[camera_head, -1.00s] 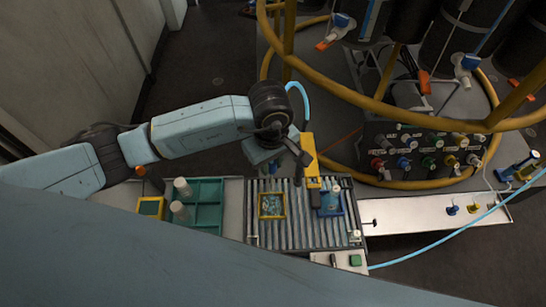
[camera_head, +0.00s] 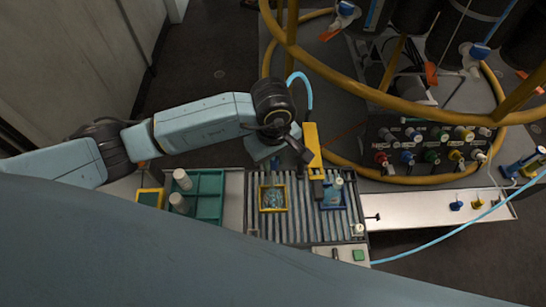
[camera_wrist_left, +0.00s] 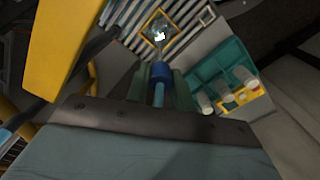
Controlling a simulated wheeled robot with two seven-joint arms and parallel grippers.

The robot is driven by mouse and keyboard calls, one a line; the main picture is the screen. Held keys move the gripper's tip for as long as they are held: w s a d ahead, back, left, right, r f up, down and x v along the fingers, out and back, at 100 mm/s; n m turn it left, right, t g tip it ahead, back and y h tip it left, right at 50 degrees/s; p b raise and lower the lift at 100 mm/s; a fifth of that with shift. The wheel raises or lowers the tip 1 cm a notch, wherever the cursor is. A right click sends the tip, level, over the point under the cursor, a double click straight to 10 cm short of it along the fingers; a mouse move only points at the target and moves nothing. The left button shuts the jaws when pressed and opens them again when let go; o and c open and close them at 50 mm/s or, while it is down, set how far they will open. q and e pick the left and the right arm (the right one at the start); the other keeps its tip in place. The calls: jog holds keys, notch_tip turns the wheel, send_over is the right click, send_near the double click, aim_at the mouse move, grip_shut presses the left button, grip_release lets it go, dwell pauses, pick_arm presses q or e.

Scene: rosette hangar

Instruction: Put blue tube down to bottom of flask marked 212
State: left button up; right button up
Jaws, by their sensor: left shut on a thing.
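My left gripper (camera_wrist_left: 158,82) is shut on a blue collar (camera_wrist_left: 160,72), seen in the left wrist view. Light blue tube (camera_wrist_left: 158,95) runs back from the collar between the fingers. A thin pale tip points from the collar toward the yellow-rimmed tray (camera_wrist_left: 144,34). No mark 212 is readable in any view. My right gripper is not in view.
The roller bed (camera_head: 300,230) also bears a blue tray (camera_head: 322,207) to the right. A teal rack (camera_head: 208,184) with white-capped containers stands left. A yellow rail (camera_head: 370,95) curves behind. A knob panel (camera_head: 430,145) and white shelf (camera_head: 420,208) lie right.

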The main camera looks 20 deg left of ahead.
aim_at(273, 179)
pick_arm(q)
jog(key=shift+f, duration=0.2)
jog(key=shift+f+b, duration=0.85)
jog(key=shift+b, duration=0.15)
jog(key=shift+f, duration=0.1)
jog(key=shift+f+b, duration=1.8)
jog(key=shift+b, duration=0.1)
jog(key=shift+f+b, duration=2)
jog(key=shift+f, duration=0.1)
